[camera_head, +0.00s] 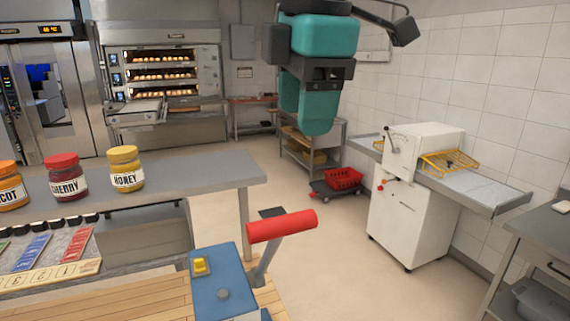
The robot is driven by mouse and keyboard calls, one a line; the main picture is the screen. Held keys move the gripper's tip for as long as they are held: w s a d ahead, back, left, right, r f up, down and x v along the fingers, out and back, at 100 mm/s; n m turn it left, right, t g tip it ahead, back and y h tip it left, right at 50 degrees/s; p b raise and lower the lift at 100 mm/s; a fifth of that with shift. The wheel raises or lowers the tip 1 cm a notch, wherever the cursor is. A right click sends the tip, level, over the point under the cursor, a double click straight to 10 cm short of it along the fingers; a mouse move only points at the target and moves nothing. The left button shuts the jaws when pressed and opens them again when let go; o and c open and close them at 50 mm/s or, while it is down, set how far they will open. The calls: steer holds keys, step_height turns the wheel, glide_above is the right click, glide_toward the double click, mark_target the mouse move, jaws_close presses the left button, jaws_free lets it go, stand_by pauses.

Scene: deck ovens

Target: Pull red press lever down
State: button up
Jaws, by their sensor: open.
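The red press lever has a thick red handle (282,226) on a grey arm, standing raised and tilted beside a blue press body (216,265) at the bottom centre. The press has a yellow button (201,265) and a round grey knob on its top. The lower part of the press is cut off.
Jars of apricot, cherry and honey (126,168) stand on a grey counter (225,176) at left. A white machine (407,215) with a side table stands at right. A red crate (343,178) sits on a low dolly. The floor between is free.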

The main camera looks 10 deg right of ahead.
steer(key=shift+n, duration=0.3)
steer(key=b+x, duration=0.3)
steer(key=x, duration=0.1)
steer(key=b+x, duration=0.4)
steer(key=x, duration=0.1)
steer(key=a+b+x, duration=0.1)
steer(key=b+x, duration=0.2)
steer(key=x, duration=0.2)
steer(key=shift+s+f, duration=0.25)
steer(key=shift+w+a+f, duration=0.1)
steer(key=shift+w+f, duration=0.05)
steer(key=shift+f, duration=0.55)
steer(key=shift+c, duration=0.5)
jaws_close()
steer(key=shift+f+b, duration=0.1)
steer(key=shift+b, duration=0.2)
